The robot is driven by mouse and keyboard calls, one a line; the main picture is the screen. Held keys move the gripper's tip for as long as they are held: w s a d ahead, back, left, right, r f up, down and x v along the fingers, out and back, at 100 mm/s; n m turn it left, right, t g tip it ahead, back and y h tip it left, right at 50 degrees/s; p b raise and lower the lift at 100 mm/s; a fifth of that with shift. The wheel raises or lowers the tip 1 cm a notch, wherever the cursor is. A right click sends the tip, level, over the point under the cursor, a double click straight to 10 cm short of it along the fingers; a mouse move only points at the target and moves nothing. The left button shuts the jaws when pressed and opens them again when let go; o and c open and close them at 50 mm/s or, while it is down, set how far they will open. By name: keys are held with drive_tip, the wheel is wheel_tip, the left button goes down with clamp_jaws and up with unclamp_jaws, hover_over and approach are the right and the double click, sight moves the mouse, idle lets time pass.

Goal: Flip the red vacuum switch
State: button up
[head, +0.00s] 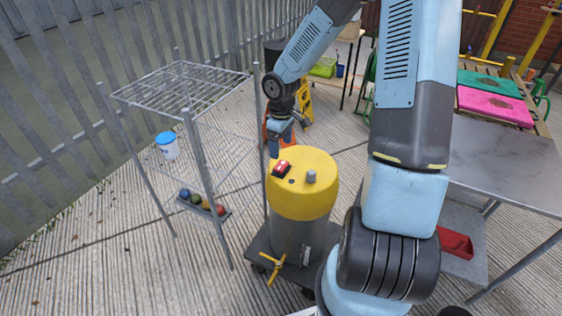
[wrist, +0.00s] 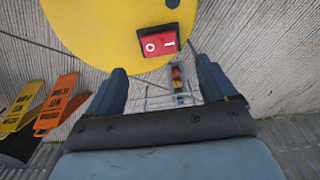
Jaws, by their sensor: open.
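The yellow-topped vacuum (head: 316,190) stands on a dark wheeled base in the middle of the head view. Its red rocker switch (head: 282,169) sits on the yellow lid near the left edge.
A metal wire rack (head: 183,85) stands left of the vacuum, with a tray of coloured balls (head: 203,204) low down. A steel table (head: 500,160) is at the right, with a red tray (head: 455,243) below. Yellow and orange signs (wrist: 57,104) show in the wrist view.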

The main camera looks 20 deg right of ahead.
sight(281, 165)
wheel_tip(281, 165, down, 8)
drive_tip(key=shift+r, duration=0.1)
idle(0.4)
